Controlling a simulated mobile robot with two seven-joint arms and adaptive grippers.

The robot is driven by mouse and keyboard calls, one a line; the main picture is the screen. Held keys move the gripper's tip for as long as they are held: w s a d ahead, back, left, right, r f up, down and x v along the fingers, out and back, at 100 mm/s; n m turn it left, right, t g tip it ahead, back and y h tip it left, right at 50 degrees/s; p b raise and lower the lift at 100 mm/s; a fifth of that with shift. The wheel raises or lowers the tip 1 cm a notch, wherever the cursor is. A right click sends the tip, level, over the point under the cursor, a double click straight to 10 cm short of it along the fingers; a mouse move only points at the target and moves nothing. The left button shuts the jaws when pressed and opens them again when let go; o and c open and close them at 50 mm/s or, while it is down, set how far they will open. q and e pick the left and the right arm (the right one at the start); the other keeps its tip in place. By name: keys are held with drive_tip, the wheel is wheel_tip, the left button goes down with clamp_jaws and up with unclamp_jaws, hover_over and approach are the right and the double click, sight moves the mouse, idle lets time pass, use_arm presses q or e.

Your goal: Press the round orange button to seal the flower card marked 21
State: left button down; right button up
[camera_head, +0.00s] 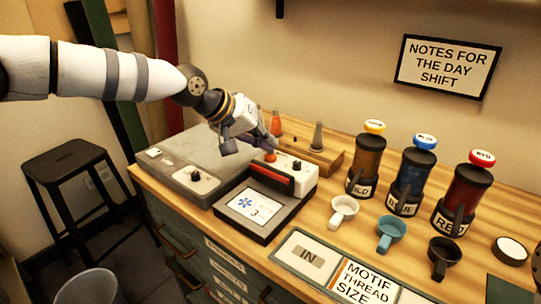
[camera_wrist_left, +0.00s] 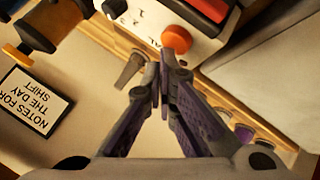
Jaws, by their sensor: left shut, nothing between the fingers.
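The round orange button (camera_head: 270,156) sits on top of a white sealing unit (camera_head: 304,178) with a red bar and black knobs. It also shows in the left wrist view (camera_wrist_left: 176,39). A card (camera_head: 247,206) with a blue flower and what reads as a 3 lies in the dark tray in front of the unit; I see no 21 on it. My left gripper (camera_head: 268,143) is shut and empty, its tips just above and beside the button. In the left wrist view the fingertips (camera_wrist_left: 164,62) are close to the button; I cannot tell if they touch it.
A grey box with a knob (camera_head: 190,160) stands left of the unit. A wooden rack (camera_head: 318,160) with stamp-like pegs is behind it. Gold, blue and red canisters (camera_head: 466,195) and small cups (camera_head: 391,232) stand to the right. Signs (camera_head: 365,284) lie at the front edge.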

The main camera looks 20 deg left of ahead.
sight(268, 155)
use_arm(q)
drive_tip(key=shift+f, duration=0.45)
idle(0.6)
drive_tip(key=shift+r, duration=0.9)
use_arm(e)
drive_tip(key=shift+w+r, duration=0.3)
use_arm(q)
drive_tip(key=shift+r+p, duration=0.75)
drive_tip(key=shift+r, duration=1.75)
use_arm(e)
drive_tip(key=shift+w+r+t, duration=0.4)
drive_tip(key=shift+w+r, duration=0.2)
drive_tip(key=shift+w, duration=0.05)
